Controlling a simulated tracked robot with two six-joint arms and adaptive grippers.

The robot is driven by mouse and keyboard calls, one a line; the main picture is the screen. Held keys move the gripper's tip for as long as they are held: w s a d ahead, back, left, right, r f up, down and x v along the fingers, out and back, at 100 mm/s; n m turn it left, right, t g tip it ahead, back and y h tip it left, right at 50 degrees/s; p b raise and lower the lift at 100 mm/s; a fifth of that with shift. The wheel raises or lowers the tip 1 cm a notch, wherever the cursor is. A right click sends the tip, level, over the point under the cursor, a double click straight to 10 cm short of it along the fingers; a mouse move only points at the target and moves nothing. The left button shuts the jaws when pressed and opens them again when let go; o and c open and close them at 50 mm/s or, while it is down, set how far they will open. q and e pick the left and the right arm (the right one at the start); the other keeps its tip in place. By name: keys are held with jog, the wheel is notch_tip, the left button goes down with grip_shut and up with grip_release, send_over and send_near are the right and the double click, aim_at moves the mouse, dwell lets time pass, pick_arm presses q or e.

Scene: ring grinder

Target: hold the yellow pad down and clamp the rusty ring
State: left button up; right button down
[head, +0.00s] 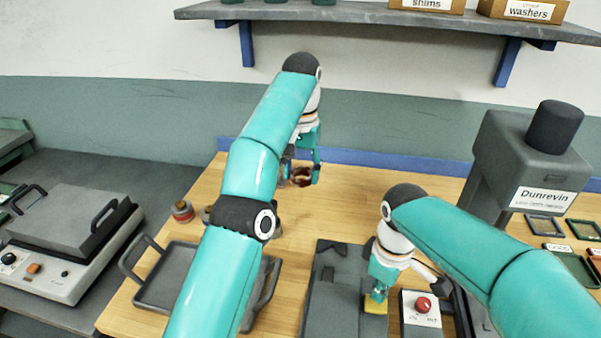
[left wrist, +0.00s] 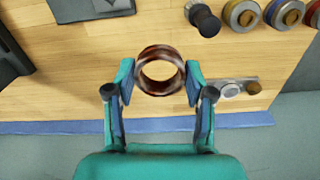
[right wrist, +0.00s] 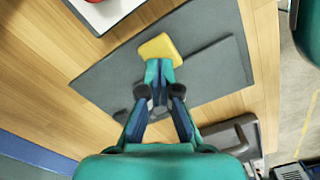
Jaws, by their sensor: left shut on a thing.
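The rusty ring (left wrist: 160,70) is a short brown band. My left gripper (left wrist: 158,84) is shut on it, with one fingertip at each side. In the head view the ring (head: 301,177) is near the back of the wooden bench, partly hidden by the left gripper (head: 302,172). The yellow pad (head: 376,306) is on the dark grey fixture (head: 335,290). My right gripper (head: 378,292) has its fingertips together at the pad and holds nothing between them. In the right wrist view the pad (right wrist: 158,47) shows just beyond the closed tips (right wrist: 159,68).
A box with a red button (head: 422,304) stands right of the fixture. The grey Dunrevin machine (head: 520,150) stands behind it. A dark handled tray (head: 165,275) and small round tins (head: 182,211) are on the left. A shelf (head: 380,14) hangs above. The bench's back middle is fairly clear.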

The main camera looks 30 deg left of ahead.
pick_arm(q)
jog(key=shift+w+f, duration=0.1)
jog(key=shift+f, duration=0.1)
jog(key=f, duration=0.1)
jog(key=w+d+f, duration=0.1)
jog(key=f, duration=0.1)
jog(key=shift+w+d+f+n, duration=0.2)
jog(key=shift+w+n, duration=0.05)
jog(key=shift+n, duration=0.05)
jog(key=shift+m, duration=0.7)
jog(key=s+d+f, duration=0.2)
jog(key=d, duration=0.1)
jog(key=s+d+f, duration=0.2)
jog(key=d+f, duration=0.1)
jog(key=s+d+f, duration=0.2)
jog(key=d, duration=0.1)
jog(key=shift+s+f, duration=0.3)
jog(key=shift+f, duration=0.05)
jog(key=shift+w+d+r, duration=0.1)
jog(key=shift+d+r, duration=0.15)
jog(key=shift+r, duration=0.1)
pick_arm(e)
jog(key=shift+f, duration=0.1)
